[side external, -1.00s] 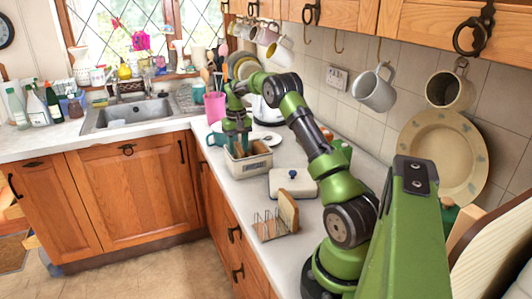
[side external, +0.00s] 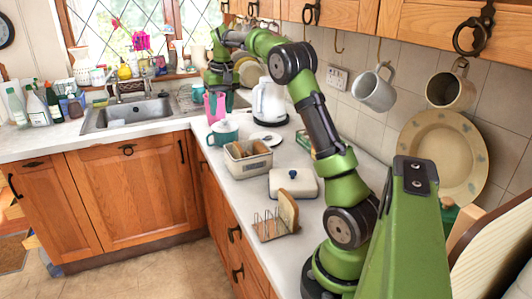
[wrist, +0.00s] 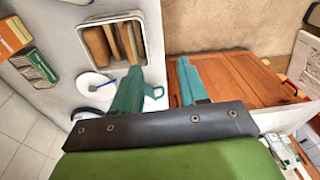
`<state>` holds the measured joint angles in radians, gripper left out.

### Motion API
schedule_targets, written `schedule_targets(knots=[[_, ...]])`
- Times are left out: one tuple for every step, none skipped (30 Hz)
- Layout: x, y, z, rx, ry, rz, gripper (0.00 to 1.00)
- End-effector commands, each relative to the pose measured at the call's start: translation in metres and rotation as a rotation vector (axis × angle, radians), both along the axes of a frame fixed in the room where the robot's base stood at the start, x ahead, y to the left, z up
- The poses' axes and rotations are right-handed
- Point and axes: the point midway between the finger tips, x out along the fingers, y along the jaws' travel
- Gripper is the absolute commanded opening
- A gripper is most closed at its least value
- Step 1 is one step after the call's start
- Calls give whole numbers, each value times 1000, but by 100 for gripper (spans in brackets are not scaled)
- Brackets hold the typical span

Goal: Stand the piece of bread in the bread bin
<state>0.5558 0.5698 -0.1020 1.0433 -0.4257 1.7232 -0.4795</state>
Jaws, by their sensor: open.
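The bread bin (side external: 250,169) is a cream open box on the counter, left of the arm. Brown bread slices (side external: 259,147) stand in it, on edge side by side with some lean. The wrist view shows the bin's rim (wrist: 143,42) and several bread slabs (wrist: 97,45) inside; I cannot tell which was placed last. My gripper (side external: 216,90) is raised beyond the bin, near the pink holder, open and empty. In the wrist view the two teal fingers (wrist: 159,65) are apart with nothing between them. A brown slice (side external: 288,208) stands at the wire toast rack (side external: 268,228).
The cream lid (side external: 293,184) with a dark knob lies beside the bin. A teal mug (side external: 223,133), pink holder (side external: 214,106), white kettle (side external: 269,103) and small plate (side external: 268,139) stand behind it. Packets (wrist: 38,68) lie near the wall.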

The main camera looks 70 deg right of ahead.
Motion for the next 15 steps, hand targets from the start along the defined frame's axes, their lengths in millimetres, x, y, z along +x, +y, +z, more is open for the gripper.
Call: schedule_targets(knots=[[-3,32,19,-7,-41,37,43],[-5,49,26,-8,-63,54,43],[-10,71,35,-11,-92,75,43],[-14,87,40,-13,-114,93,43],[-19,103,45,-12,-137,108,43],[-26,125,50,-12,-167,130,43],[-33,141,53,-12,-189,146,43],[-40,156,56,-10,-213,160,43],[-51,176,58,-8,-242,180,43],[-60,191,59,-4,-265,195,43],[-69,205,58,-1,-286,209,43],[-82,223,57,4,-317,227,43],[-93,236,55,8,-340,242,43],[-103,249,52,13,-360,254,43],[-117,264,47,20,-389,270,43]])
